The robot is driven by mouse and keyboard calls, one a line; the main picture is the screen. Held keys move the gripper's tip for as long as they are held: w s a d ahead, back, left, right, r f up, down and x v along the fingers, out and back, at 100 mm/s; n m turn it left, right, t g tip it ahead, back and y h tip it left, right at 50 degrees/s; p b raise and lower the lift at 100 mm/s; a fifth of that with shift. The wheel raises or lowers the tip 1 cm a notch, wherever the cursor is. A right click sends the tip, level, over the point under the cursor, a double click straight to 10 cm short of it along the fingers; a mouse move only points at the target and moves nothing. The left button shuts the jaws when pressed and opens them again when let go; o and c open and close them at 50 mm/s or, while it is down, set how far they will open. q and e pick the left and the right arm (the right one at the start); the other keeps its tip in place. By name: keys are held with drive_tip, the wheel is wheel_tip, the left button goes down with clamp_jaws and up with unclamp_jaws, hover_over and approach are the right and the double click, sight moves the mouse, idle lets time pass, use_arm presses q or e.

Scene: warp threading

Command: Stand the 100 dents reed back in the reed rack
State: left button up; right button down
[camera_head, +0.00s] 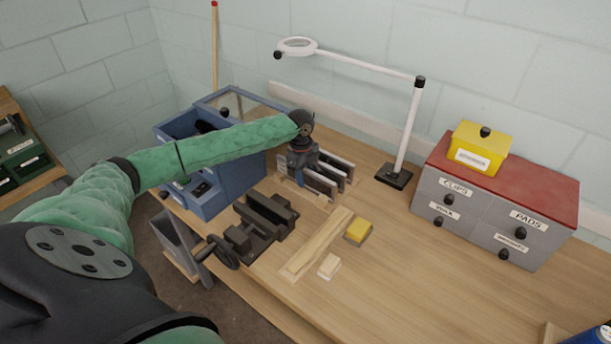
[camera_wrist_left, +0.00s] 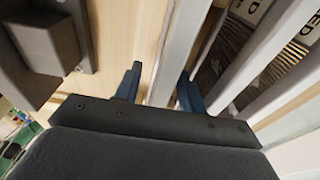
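The reed rack (camera_head: 281,170) stands on the bench with several pale-edged reeds (camera_head: 320,183) upright in it. Which one is the 100 dents reed I cannot tell. My left gripper (camera_head: 302,170) is low over the rack's left end. In the left wrist view, its two blue fingers (camera_wrist_left: 158,82) stand apart on either side of a pale reed's long edge (camera_wrist_left: 183,40). A strip of wood shows between the left finger and that edge, so the grip looks open. More reeds with partly cut-off labels (camera_wrist_left: 265,55) lie to the right. My right gripper is not in view.
A blue bin (camera_head: 225,185) is left of the rack, and a dark vise (camera_head: 262,222) is in front. A wooden strip (camera_head: 318,243), yellow block (camera_head: 358,231) and pale block (camera_head: 329,266) lie nearby. A magnifier lamp (camera_head: 394,176) and drawers (camera_head: 490,215) stand right.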

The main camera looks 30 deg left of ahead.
use_arm(q)
drive_tip(key=shift+f, duration=0.1)
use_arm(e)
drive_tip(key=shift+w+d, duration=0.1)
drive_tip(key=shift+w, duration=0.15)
use_arm(q)
drive_tip(key=shift+r, duration=0.2)
drive_tip(key=shift+r+b, duration=0.3)
drive_tip(key=shift+b, duration=0.05)
drive_tip(key=r, duration=0.1)
drive_tip(key=r+b, duration=0.1)
drive_tip(key=r, duration=0.1)
drive_tip(key=r+b, duration=0.1)
drive_tip(key=r, duration=0.1)
drive_tip(key=shift+a+r, duration=0.25)
drive_tip(key=shift+a, duration=0.15)
drive_tip(key=shift+a+r, duration=0.1)
drive_tip(key=shift+r, duration=0.55)
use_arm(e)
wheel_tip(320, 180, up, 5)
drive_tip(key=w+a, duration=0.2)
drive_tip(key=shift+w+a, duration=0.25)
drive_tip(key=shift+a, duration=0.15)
use_arm(q)
drive_tip(key=shift+r, duration=0.15)
